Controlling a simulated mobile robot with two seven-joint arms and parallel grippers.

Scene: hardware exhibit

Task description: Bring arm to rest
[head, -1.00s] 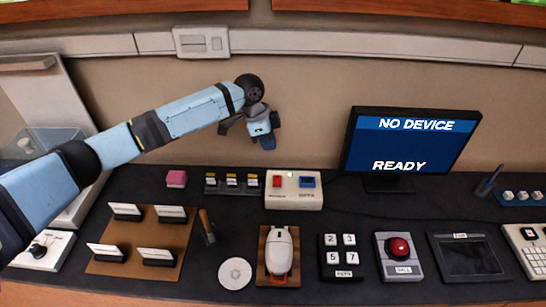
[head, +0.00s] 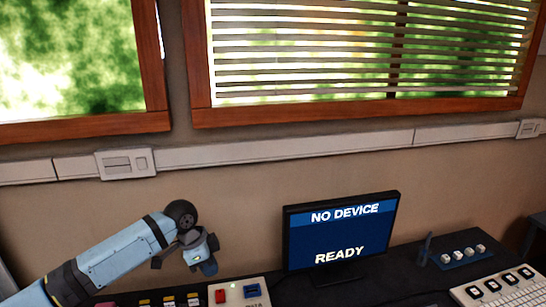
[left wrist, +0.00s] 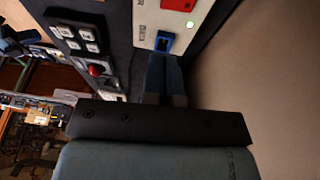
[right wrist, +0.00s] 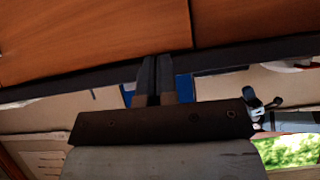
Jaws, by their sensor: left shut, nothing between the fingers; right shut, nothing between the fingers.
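My left arm reaches in from the lower left of the head view. Its gripper (head: 209,267) hangs in the air in front of the wall, above the back of the dark desk. In the left wrist view the left fingers (left wrist: 164,72) are together with nothing between them. They point toward a white box (left wrist: 148,22) with a red part, a blue part and a green light. In the right wrist view my right gripper (right wrist: 155,75) is shut and empty, below a brown wooden surface (right wrist: 100,35). The right arm is outside the head view.
The monitor (head: 340,236) reading "NO DEVICE" and "READY" stands right of the left gripper. The white box (head: 240,293) sits below it. A keyboard (head: 505,292) and a blue block with white knobs (head: 461,257) are at the right. A wall trunking (head: 290,148) runs under the windows.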

